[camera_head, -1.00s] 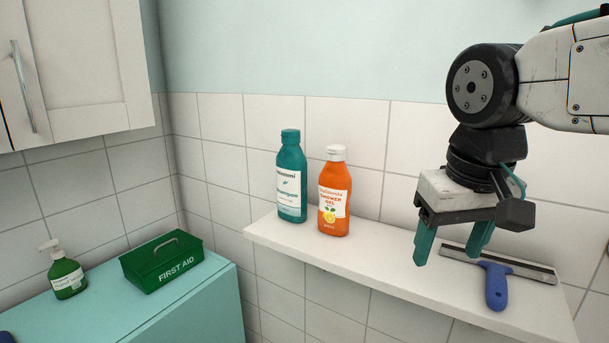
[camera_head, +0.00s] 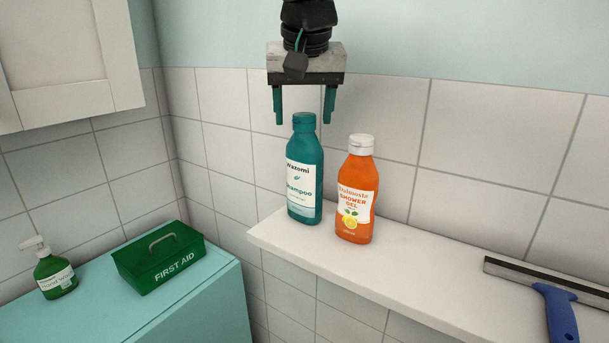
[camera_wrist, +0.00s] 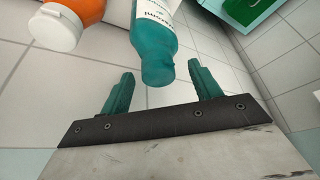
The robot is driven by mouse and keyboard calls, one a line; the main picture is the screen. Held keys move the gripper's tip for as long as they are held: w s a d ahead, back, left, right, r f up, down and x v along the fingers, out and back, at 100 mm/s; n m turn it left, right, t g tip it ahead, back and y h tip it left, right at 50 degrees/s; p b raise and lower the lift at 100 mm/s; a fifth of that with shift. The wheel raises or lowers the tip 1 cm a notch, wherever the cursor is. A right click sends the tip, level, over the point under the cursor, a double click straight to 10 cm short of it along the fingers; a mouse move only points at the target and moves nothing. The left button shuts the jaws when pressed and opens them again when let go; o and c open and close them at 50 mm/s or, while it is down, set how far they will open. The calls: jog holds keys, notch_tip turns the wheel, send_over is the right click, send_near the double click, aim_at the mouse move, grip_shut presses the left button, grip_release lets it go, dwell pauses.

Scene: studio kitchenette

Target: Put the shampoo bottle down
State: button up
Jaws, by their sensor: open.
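The teal shampoo bottle (camera_head: 304,172) with a white label stands upright near the left end of the white wall shelf (camera_head: 400,265). My gripper (camera_head: 304,118) is above it, pointing down, with its teal fingers apart and nothing held. In the head view the fingertips are about level with the bottle's cap, one to each side. In the wrist view the cap of the shampoo bottle (camera_wrist: 158,65) shows beyond and between the open fingers (camera_wrist: 162,88). I see no finger touching it.
An orange shower gel bottle (camera_head: 356,195) stands close to the right of the shampoo. A squeegee with a blue handle (camera_head: 560,315) lies at the shelf's right. A green first aid box (camera_head: 160,262) and a soap dispenser (camera_head: 55,275) stand on the teal cabinet. The shelf between gel and squeegee is clear.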

jog(key=shift+x, duration=1.1)
jog(key=shift+d, duration=0.1)
grip_shut()
jog(key=shift+r, duration=0.15)
